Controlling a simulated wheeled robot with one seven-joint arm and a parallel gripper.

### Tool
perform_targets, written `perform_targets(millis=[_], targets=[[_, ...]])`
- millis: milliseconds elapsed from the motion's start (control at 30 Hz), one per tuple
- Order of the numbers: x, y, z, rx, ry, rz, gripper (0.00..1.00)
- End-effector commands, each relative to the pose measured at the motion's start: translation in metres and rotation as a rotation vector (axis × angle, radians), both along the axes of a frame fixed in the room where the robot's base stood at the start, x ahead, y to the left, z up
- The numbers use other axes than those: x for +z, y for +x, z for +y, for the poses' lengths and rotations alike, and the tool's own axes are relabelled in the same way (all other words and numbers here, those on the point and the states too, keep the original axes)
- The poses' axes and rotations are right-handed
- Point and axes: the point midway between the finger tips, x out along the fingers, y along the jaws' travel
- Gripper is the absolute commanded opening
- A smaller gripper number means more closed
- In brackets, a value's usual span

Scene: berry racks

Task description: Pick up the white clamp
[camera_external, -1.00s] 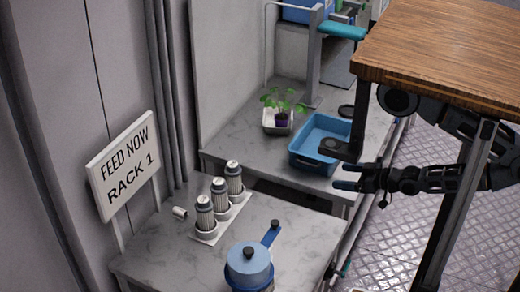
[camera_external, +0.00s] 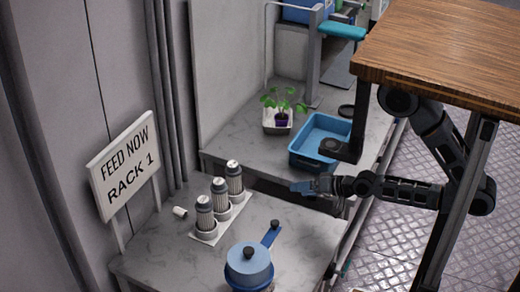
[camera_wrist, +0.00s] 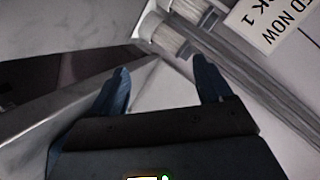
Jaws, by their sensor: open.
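A small white piece (camera_external: 180,212), the likeliest white clamp, lies on the near counter left of the bottles in the external view. It is too small to be sure of its shape. I cannot make it out in the wrist view. My gripper (camera_external: 303,187) is open and empty, over the gap between the two counters, to the right of the bottles and well apart from the white piece. Its two blue fingers (camera_wrist: 161,85) stand apart in the wrist view with nothing between them.
Several grey-and-white bottles (camera_external: 220,192) stand in a white rack (camera_external: 204,236) between my gripper and the white piece. A blue pot (camera_external: 250,268) stands at the front. A sign (camera_external: 125,165), a blue tub (camera_external: 314,160) and a potted plant (camera_external: 282,105) are around.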

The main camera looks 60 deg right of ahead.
Motion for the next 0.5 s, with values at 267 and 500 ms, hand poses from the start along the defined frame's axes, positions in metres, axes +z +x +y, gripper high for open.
perform_targets(millis=[267,500], targets=[[-0.013,0.100,0.039,-0.046,0.501,0.139,0.79],[0.008,0.179,0.086,-0.053,0.893,0.324,0.79]])
